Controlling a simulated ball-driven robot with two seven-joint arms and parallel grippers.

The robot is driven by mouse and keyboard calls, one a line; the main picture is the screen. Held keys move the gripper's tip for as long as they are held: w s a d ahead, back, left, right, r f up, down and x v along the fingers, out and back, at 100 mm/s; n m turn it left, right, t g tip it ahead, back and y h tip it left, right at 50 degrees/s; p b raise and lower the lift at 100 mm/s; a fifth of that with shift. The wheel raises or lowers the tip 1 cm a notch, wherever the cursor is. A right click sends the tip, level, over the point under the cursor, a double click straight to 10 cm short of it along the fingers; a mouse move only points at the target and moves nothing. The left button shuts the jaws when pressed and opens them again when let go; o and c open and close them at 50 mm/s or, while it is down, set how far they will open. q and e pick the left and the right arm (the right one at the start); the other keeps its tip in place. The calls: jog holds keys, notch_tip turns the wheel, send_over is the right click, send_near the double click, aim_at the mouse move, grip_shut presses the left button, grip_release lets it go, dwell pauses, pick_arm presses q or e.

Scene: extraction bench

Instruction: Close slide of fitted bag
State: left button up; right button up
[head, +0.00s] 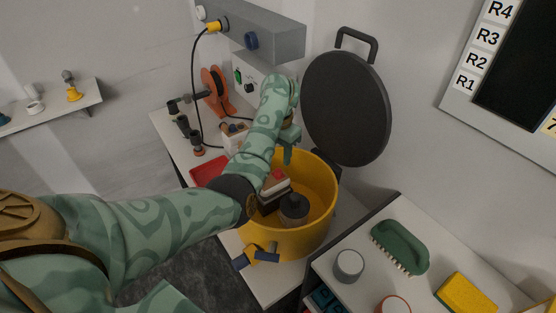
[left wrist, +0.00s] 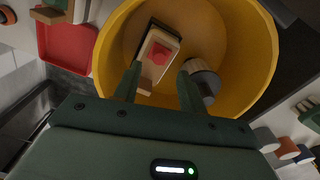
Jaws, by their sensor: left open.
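A yellow drum (head: 318,187) stands open, and it also shows in the left wrist view (left wrist: 112,50). Inside it is a dark body with a cream top plate (left wrist: 150,50) carrying a red piece (left wrist: 159,53). This looks like the fitted bag and its slide, but I cannot tell whether the slide is open or closed. My right gripper is out of view.
The drum's round dark lid (head: 345,110) stands raised behind the drum. A red tray (head: 208,171) lies left of the drum. A green brush (head: 400,247), grey cup (head: 349,265) and yellow sponge (head: 466,293) are on the right bench. A grey box (head: 270,35) is above.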

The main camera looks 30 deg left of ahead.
aim_at(279, 170)
pick_arm(q)
notch_tip(279, 170, up, 11)
jog(key=p, duration=0.4)
jog(key=shift+f, duration=0.2)
jog(key=shift+f, duration=0.1)
